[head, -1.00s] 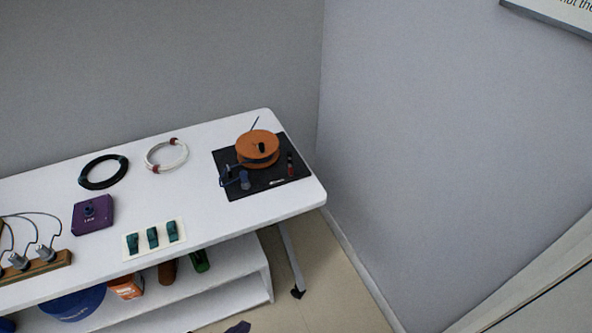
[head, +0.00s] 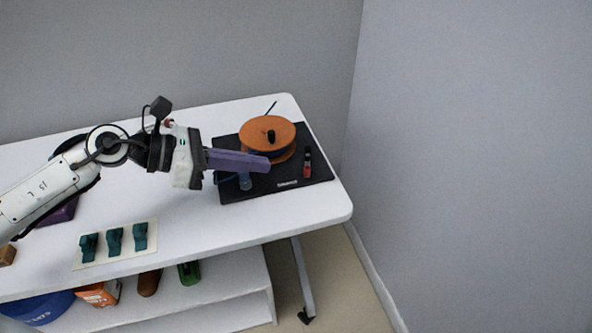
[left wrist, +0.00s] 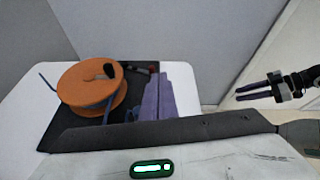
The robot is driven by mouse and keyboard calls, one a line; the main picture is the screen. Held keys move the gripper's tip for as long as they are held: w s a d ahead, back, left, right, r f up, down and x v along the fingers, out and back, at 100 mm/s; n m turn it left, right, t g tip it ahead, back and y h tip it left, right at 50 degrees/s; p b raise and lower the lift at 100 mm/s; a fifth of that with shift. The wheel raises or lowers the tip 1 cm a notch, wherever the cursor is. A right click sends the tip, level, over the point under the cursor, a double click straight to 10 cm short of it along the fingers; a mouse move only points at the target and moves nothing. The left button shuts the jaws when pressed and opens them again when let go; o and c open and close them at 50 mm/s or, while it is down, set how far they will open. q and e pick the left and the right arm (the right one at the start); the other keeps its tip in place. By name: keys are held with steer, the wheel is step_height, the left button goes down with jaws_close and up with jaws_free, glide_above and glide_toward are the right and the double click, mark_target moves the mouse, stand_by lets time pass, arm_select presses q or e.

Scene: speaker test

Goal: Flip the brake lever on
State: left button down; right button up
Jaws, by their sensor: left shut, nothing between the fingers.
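The orange reel (head: 262,134) stands on a black base (head: 235,141) at the table's right end. A small red and black lever-like part (head: 307,165), which looks like the brake lever, is right of the reel on the base. In the left wrist view the reel (left wrist: 90,88) is at left, and the red part (left wrist: 153,71) shows small behind my fingers. My left gripper (head: 268,164) is shut and empty, its purple fingers in front of the reel and left of the lever, apart from the lever. My right gripper (left wrist: 240,92) shows only at the left wrist view's right edge; its opening is unclear.
A blue part (head: 245,181) sits at the base's front left. A pale card with several green clips (head: 114,240) lies at the table's front. My left arm covers much of the table's left. Bare table lies in front of the base. Walls stand behind and at right.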

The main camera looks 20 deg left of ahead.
mark_target(304, 171)
arm_select(q)
steer(key=shift+w+a+f+m+y, duration=0.15)
steer(key=shift+w+a+m+y, duration=0.1)
steer(key=shift+a+m, duration=0.2)
steer(key=shift+w+a+f+m+y, duration=0.15)
steer(key=shift+a+m+y, duration=0.15)
steer(key=shift+a, duration=0.25)
steer(key=shift+s, duration=0.15)
steer(key=shift+w+d+f, duration=0.15)
steer(key=shift+w+d, duration=0.15)
steer(key=shift+d, duration=0.1)
steer(key=x, duration=0.9)
steer(key=shift+s, duration=0.1)
